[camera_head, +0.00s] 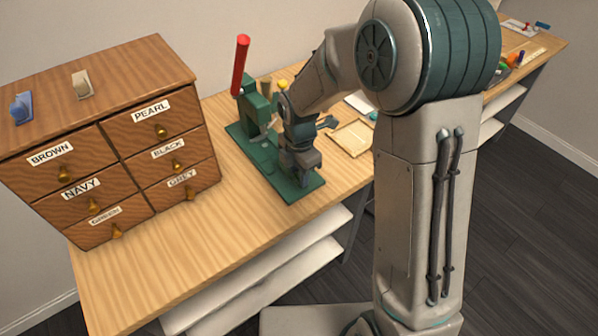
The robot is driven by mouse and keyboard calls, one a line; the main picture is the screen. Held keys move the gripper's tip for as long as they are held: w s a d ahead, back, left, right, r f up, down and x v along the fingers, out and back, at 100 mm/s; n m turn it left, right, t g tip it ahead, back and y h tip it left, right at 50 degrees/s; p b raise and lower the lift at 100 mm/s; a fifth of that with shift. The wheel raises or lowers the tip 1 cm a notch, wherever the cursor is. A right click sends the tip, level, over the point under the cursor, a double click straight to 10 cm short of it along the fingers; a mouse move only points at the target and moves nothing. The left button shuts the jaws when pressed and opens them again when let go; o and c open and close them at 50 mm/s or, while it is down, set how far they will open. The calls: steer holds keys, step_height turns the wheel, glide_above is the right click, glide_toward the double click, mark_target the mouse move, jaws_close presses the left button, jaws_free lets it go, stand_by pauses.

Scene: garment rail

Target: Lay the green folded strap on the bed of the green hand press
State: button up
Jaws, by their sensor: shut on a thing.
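The green hand press (258,108) stands on the wooden bench, with its red lever (241,65) raised. Its green base plate (305,190) extends toward the front right. My gripper (300,178) is low over the front part of this plate, pointing down, and is shut on the green folded strap. The strap cannot be made out apart from the gripper and the green plate. My wrist and fingers hide part of the press bed, so I cannot tell whether the strap touches it.
A wooden drawer cabinet (110,128) with labelled drawers stands left of the press, two clips on top. A shallow wooden tray (352,137) lies right of the press. The bench front (190,250) is clear. My arm hides some of the bench.

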steer(key=shift+f, duration=0.1)
steer(key=o, duration=1)
steer(key=shift+c, duration=0.2)
step_height(320, 180, up, 12)
steer(key=p, duration=0.1)
steer(key=s+d+r+m+t, duration=0.1)
steer(key=s+d+m, duration=0.5)
steer(key=m, duration=0.6)
steer(key=s+d+r+m+t, duration=0.1)
steer(key=s+d+r+m, duration=0.1)
steer(key=s+d+m, duration=0.4)
steer(key=shift+s+d+r+m, duration=0.15)
steer(key=shift+s+d+m, duration=0.2)
steer(key=shift+s+m, duration=2.7)
steer(key=shift+w+m, duration=0.35)
